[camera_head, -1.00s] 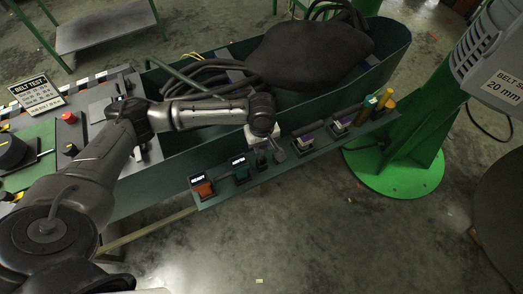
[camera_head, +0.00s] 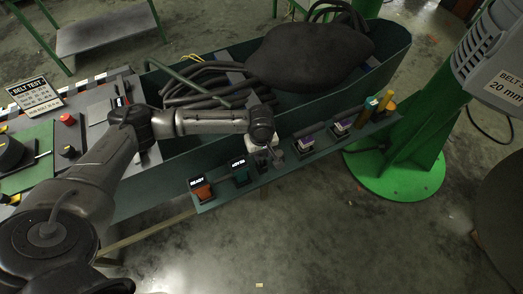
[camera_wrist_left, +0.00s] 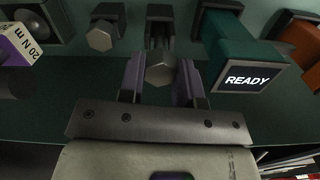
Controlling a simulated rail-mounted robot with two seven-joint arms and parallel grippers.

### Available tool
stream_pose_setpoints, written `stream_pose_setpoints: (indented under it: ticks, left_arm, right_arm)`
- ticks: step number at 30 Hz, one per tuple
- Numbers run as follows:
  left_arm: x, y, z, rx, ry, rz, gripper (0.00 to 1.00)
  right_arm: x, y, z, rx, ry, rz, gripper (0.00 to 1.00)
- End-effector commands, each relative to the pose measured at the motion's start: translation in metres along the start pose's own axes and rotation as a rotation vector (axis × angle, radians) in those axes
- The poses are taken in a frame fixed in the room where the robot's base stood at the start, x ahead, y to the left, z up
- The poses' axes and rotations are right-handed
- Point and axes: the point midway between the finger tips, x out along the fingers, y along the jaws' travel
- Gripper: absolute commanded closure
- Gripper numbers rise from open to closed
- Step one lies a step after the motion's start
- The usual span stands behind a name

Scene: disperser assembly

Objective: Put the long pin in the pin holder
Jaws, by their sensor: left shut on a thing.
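In the left wrist view my left gripper (camera_wrist_left: 159,78) is shut on a pin with a grey hexagonal head (camera_wrist_left: 160,70), which I take to be the long pin. One finger lies on each side of it. Behind the head is a dark block (camera_wrist_left: 160,12) on the green rail, probably the pin holder; I cannot tell how deep the pin sits in it. A second hexagonal head (camera_wrist_left: 99,38) stands to the left, apart from the fingers. In the head view my left gripper (camera_head: 272,154) is over the rail, and the pin is too small to make out. My right gripper is out of view.
The teal unit marked READY (camera_wrist_left: 247,72) is close right of my fingers. A trough (camera_head: 390,65) with hoses lies behind.

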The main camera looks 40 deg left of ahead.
Motion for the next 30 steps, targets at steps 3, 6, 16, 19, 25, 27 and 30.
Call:
stream_pose_setpoints:
  ticks: [3,6,16,19,25,27,30]
  left_arm:
    - [0.0019,0.0001,0.0001,0.000,-0.001,0.000,0.99]
    - [0.0047,0.0001,-0.0002,-0.001,-0.001,0.000,0.99]
    - [0.0084,-0.0002,-0.0002,0.000,0.000,0.000,0.55]
    - [0.0084,-0.0002,-0.0002,0.000,0.000,0.000,0.46]
    - [0.0083,-0.0002,-0.0002,0.000,0.000,0.000,0.43]
    - [0.0081,-0.0001,-0.0003,0.000,0.000,0.000,0.43]
    - [0.0054,0.0005,-0.0008,0.000,0.001,0.002,0.43]
  right_arm:
    - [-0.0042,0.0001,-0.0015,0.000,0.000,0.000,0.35]
    - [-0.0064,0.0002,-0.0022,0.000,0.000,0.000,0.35]
    - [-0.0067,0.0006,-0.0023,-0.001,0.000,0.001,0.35]
    - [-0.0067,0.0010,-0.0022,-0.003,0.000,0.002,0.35]
    - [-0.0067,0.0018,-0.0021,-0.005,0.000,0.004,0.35]
    - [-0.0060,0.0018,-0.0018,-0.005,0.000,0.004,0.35]
    - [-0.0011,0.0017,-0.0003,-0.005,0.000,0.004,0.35]
